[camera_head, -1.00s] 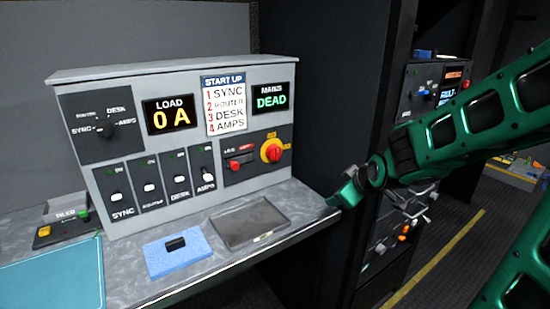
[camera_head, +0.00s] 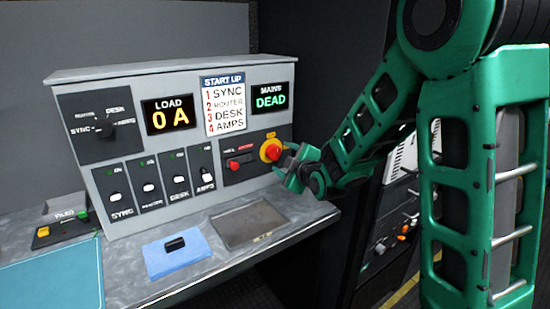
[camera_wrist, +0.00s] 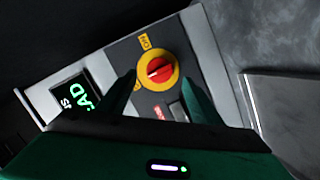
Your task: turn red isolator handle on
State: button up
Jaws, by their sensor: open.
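The red isolator handle (camera_head: 271,152) sits on a round yellow plate at the right end of the grey panel (camera_head: 215,110). In the wrist view the red handle (camera_wrist: 159,70) lies ahead of and between my two fingers, with an ON label (camera_wrist: 144,41) beside the yellow plate. My gripper (camera_head: 287,165) is just right of the handle in the head view. In the wrist view its fingers (camera_wrist: 158,92) are apart with nothing held. Whether they touch the handle cannot be told. The MAINS display (camera_head: 271,98) reads DEAD and the LOAD display (camera_head: 169,116) reads 0 A.
A smaller red switch (camera_head: 236,164) is left of the isolator. Several white toggles line the panel's lower left. A shallow tray (camera_head: 235,242) and a blue pad with a black block (camera_head: 178,260) lie on the counter. A rack stands right, behind my arm.

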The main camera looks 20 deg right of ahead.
aim_at(277, 154)
jog(key=shift+x, duration=2.65)
